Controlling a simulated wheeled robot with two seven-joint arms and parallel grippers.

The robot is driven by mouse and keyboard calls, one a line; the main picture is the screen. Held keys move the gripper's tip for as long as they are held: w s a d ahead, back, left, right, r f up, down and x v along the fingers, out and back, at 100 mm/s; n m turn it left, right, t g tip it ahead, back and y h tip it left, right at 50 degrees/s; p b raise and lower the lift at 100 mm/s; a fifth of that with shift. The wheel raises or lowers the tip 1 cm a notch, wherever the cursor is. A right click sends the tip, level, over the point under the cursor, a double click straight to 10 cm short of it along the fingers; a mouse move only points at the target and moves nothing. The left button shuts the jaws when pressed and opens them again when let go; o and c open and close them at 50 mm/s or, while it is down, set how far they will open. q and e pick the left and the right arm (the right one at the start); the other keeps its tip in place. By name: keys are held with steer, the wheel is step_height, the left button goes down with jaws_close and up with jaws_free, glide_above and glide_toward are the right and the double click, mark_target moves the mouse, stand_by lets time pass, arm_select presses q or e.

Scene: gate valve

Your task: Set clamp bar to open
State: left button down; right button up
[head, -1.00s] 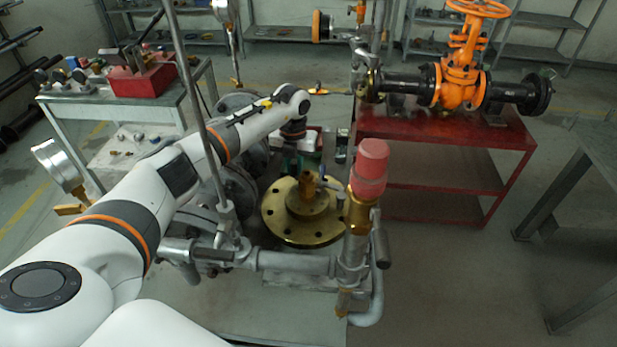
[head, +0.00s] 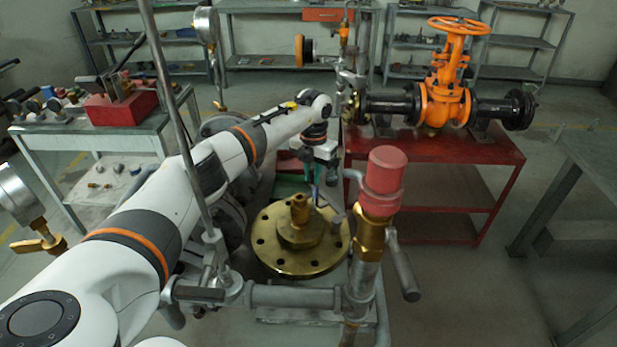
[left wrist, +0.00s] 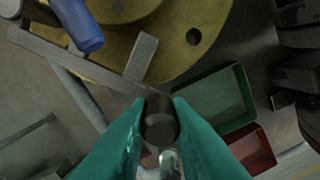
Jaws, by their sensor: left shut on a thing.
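My left gripper (head: 325,172) is behind the brass flange (head: 270,250), towards its right side, pointing down. In the left wrist view its green fingers (left wrist: 160,108) are shut on a dark, round-ended bar (left wrist: 160,127), which looks like the clamp bar's handle. A short grey block (left wrist: 141,56) and a long grey bar (left wrist: 75,62) lie close by at the edge of the brass flange (left wrist: 205,12). In the head view the held part is too small and partly hidden to make out. My right gripper is not in view.
A red-capped valve (head: 384,175) on an upright pipe stands right of the flange. A thin upright rod (head: 170,100) crosses in front of my left arm. A green tray (left wrist: 215,98) and a red tray (left wrist: 252,150) lie below the gripper. An orange gate valve (head: 442,100) stands behind.

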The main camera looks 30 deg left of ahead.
arm_select(q)
steer(key=shift+w+d, duration=0.15)
steer(key=c, duration=1.3)
jaws_free()
steer(key=shift+r, duration=0.1)
step_height(320, 180, up, 12)
steer(key=shift+b, duration=1)
